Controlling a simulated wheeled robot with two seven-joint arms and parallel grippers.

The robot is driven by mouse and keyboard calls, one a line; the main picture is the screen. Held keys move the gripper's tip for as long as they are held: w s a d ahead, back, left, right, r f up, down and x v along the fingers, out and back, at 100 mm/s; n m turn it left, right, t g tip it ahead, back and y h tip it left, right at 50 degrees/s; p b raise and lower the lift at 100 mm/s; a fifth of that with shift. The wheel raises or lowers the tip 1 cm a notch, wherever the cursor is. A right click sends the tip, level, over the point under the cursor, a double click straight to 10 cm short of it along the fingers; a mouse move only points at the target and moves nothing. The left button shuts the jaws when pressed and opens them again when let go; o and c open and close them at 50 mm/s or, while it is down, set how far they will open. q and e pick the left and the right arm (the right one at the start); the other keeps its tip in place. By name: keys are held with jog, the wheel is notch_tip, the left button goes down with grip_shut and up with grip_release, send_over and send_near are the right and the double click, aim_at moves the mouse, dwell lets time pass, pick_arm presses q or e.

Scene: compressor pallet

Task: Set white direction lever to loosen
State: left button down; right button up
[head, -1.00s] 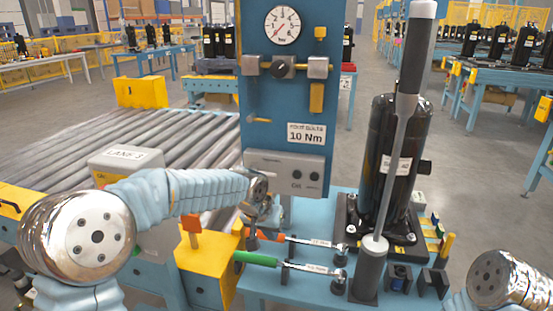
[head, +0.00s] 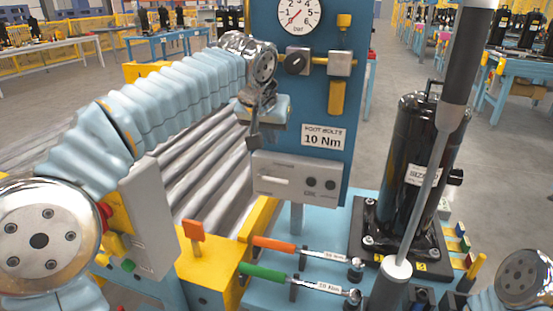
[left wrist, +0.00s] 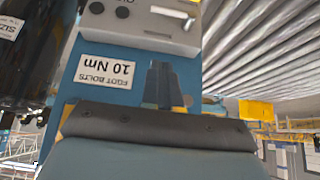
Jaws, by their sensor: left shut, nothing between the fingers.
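A grey control box (head: 262,158) is fixed low on the blue panel, with a short white lever (head: 277,180) on its left half and two dark knobs beside it. The lever lies about level. My left gripper (head: 253,140) is shut and empty, above and left of the box at the panel's left edge, apart from the lever. In the left wrist view the shut fingers (left wrist: 160,84) stand before the panel, and the box (left wrist: 150,28) with the white lever (left wrist: 170,12) shows upside down. Small markings by the lever are unreadable.
A "10 Nm" label (head: 324,138), a gauge (head: 299,14) and a valve knob (head: 296,61) are on the panel. Orange-handled (head: 274,243) and green-handled (head: 262,272) torque wrenches lie below. A black compressor (head: 412,165) and a tall grey post (head: 430,185) stand right.

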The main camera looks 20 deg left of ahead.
pick_arm(q)
send_over(281, 180)
jog(key=f, duration=0.8)
jog(key=shift+a+f, duration=0.1)
jog(key=shift+a, duration=0.25)
jog(key=shift+s+f+b, duration=0.15)
jog(key=shift+s+f, duration=0.05)
jog(key=shift+f, duration=0.8)
jog(key=shift+s+f+b, duration=0.15)
jog(key=shift+s+f, duration=0.05)
jog(key=shift+f, duration=0.75)
pick_arm(e)
jog(key=shift+f, duration=0.35)
